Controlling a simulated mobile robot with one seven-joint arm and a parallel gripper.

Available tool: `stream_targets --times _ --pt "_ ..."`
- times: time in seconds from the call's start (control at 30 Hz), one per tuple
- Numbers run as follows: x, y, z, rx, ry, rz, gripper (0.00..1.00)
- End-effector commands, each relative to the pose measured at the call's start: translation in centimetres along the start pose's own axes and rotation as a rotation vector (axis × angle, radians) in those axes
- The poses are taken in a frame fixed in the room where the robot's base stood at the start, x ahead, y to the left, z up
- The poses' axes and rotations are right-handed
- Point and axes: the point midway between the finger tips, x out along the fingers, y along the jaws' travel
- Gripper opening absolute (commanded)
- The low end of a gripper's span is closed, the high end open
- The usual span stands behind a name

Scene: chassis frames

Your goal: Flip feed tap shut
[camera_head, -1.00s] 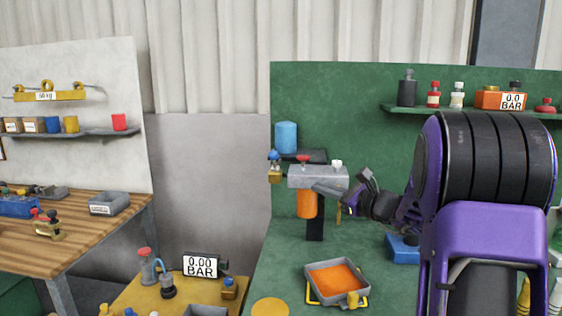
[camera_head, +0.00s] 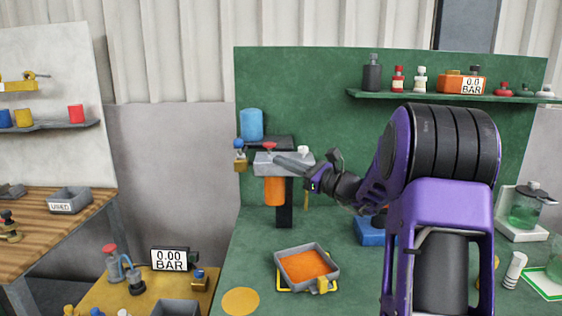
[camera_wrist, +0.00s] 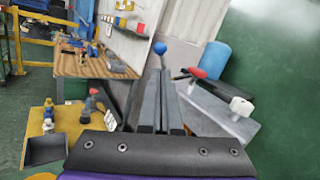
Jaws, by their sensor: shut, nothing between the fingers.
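A grey block (camera_head: 264,167) is mounted before the green panel. It carries a red handle (camera_head: 270,147) and a white knob (camera_head: 303,151); an orange cylinder (camera_head: 274,191) hangs below. A brass fitting (camera_head: 240,165) with a blue knob (camera_head: 239,143) is at its left end. Which of these is the feed tap I cannot tell. My gripper (camera_head: 278,158) is shut and empty, its fingers crossing in front of the block. In the wrist view, the fingertips (camera_wrist: 163,76) point toward the blue knob (camera_wrist: 159,47); the red handle (camera_wrist: 199,73) is to their right. I cannot see contact.
A blue cylinder (camera_head: 251,125) stands behind the block. A grey tray with orange contents (camera_head: 284,269) sits on the green bench below. A shelf (camera_head: 420,96) with bottles is at the upper right. A yellow stand with a gauge (camera_head: 169,259) is at the lower left.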

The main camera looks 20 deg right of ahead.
Motion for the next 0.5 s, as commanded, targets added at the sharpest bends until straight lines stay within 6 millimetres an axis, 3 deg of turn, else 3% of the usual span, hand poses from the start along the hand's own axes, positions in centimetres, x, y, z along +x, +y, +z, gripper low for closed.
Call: stream_targets --times 0.3,0.5 --pt "7.0 0.1 0.0 0.0 -0.001 0.004 0.0" --pt "9.9 0.1 0.0 0.0 0.0 0.002 0.0"
